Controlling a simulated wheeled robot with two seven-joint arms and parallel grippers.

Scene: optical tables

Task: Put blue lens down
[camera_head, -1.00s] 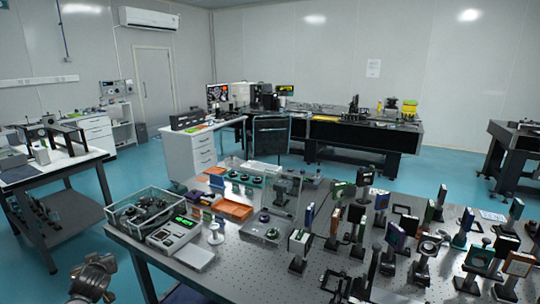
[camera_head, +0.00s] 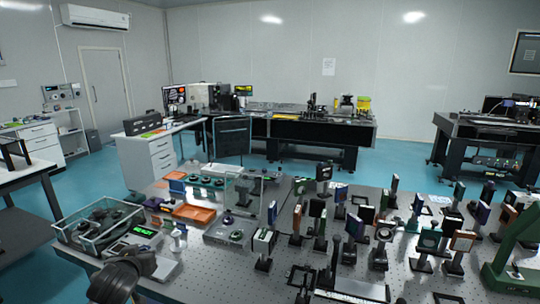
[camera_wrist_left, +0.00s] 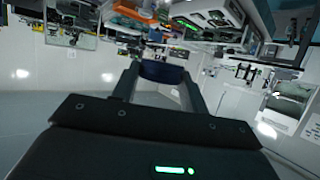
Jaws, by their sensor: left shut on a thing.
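My left gripper (camera_wrist_left: 163,78) is shut on a dark blue piece, apparently the blue lens (camera_wrist_left: 164,71), held between its two fingertips in the left wrist view. In the head view, the dark end of my left arm (camera_head: 120,280) shows at the lower left, in front of the optical table's near left edge. The lens cannot be made out there. The optical table (camera_head: 210,275) has a grey perforated top. My right gripper is not in view.
A glass-walled box (camera_head: 97,222) and a device with a green display (camera_head: 135,243) stand at the table's left end. Orange trays (camera_head: 194,214) lie behind. Several mounted optics crowd the right half, with a large green stand (camera_head: 515,245) at the right edge. The front left top is fairly clear.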

